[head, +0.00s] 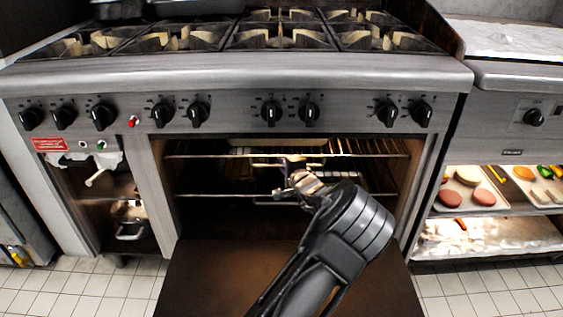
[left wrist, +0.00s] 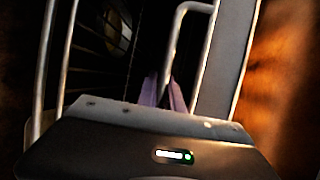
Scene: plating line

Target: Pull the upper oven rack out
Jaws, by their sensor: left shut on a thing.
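The upper oven rack (head: 210,156) is a thin metal wire rack across the top of the open oven, with a small bar handle at its front middle. My left gripper (head: 290,165) is at this handle and shut on it. The gripper hides part of the rack's front middle. My right gripper is not in view.
A lower rack (head: 225,197) sits below in the dark oven. The brown oven door (head: 215,280) is folded down in front, under my arm. Knobs (head: 270,112) line the panel above. Shelves with food trays (head: 480,212) stand at right.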

